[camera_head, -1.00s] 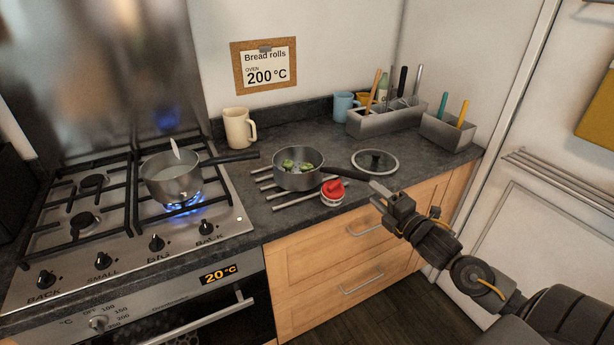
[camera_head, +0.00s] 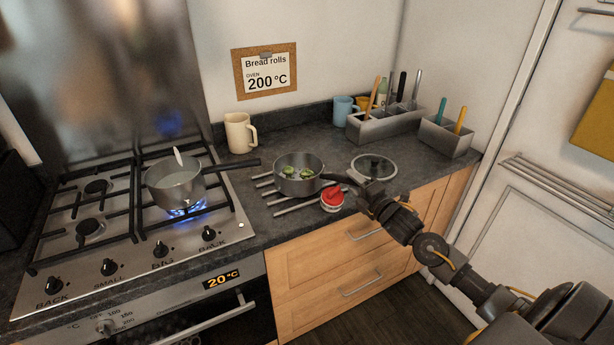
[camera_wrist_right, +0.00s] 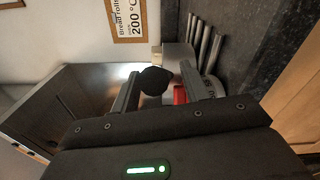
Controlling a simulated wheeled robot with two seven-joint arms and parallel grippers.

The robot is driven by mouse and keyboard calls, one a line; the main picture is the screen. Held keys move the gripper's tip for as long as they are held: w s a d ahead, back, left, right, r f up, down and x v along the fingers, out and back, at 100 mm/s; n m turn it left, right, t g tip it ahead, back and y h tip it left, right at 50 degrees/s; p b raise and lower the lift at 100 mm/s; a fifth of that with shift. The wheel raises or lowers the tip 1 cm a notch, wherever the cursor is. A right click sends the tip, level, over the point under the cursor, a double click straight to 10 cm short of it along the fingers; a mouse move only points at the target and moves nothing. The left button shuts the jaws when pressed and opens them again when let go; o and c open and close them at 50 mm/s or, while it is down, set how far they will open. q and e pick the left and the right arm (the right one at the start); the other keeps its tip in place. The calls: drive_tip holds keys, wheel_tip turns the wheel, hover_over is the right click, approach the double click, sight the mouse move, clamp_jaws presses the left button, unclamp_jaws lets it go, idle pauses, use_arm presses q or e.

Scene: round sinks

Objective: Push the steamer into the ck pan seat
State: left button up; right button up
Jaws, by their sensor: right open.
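A small grey steamer pan (camera_head: 298,184) with green vegetables in it sits on a rack of metal bars on the counter. Its black handle (camera_head: 338,178) points right, toward my right gripper. A steel pan (camera_head: 172,194) with pale liquid and a spoon-like utensil stands over a lit blue flame on the hob. My right gripper (camera_head: 361,188) is at the end of the steamer's handle. In the right wrist view, the round black handle end (camera_wrist_right: 155,80) shows between its open fingers (camera_wrist_right: 162,88). Whether they touch it I cannot tell. My left gripper is not in view.
A red and white timer (camera_head: 332,199) stands just in front of the steamer. A glass lid (camera_head: 374,167) lies behind my right gripper. A cream jug (camera_head: 239,133) stands at the back, and utensil boxes (camera_head: 385,124) at the back right. Metal rack bars (camera_head: 293,207) stick out in front.

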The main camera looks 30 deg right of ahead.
drive_tip(key=shift+w, duration=0.7)
clamp_jaws()
drive_tip(key=shift+r, duration=0.1)
